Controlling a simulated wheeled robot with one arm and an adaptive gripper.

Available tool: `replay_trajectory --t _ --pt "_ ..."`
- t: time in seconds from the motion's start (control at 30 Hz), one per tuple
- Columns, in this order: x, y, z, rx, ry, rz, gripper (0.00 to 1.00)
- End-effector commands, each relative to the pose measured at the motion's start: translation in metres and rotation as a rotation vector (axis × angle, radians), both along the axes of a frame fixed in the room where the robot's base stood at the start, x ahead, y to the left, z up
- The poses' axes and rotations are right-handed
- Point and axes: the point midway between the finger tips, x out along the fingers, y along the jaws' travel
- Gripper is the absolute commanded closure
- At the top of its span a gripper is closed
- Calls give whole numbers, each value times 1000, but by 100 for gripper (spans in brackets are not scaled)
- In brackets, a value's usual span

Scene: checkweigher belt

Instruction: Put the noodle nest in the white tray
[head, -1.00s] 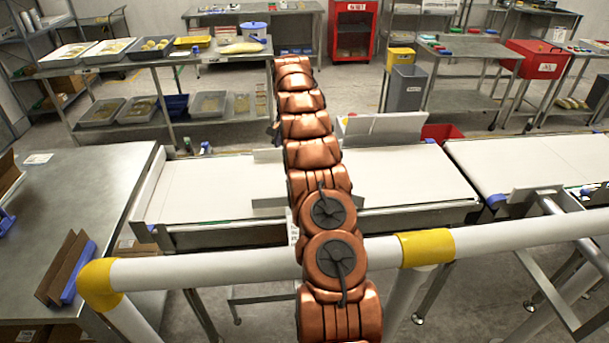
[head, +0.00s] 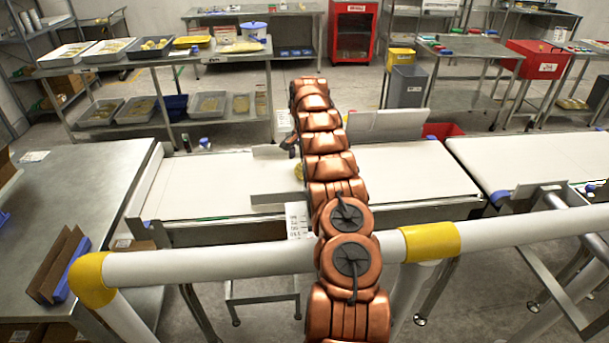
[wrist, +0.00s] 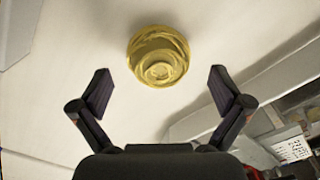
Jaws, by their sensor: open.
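The noodle nest (wrist: 158,56) is a round, coiled yellow thing lying on the white belt in the wrist view. In the head view only a small yellow part of it (head: 299,171) shows at the left side of my arm. My gripper (wrist: 160,75) is open and empty, its two dark fingers apart. In the wrist view the nest appears centred between and beyond the fingertips, apart from both. I cannot tell which is meant.
The belt (head: 200,190) has low metal guides (head: 280,199) near the nest and an upright pale panel (head: 385,125) behind. A white rail with yellow joints (head: 430,242) crosses in front. A grey tray (head: 147,53) and a yellow tray (head: 192,42) share the back shelf.

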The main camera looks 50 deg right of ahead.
Motion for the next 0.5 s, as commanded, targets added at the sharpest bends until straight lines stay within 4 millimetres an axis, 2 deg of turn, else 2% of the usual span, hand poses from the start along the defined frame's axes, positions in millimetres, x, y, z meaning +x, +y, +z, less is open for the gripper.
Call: replay_trajectory --t 0.2,0.5 --pt "-3 0 -25 2 2 -2 0" --pt "-2 1 -29 1 0 -1 0"
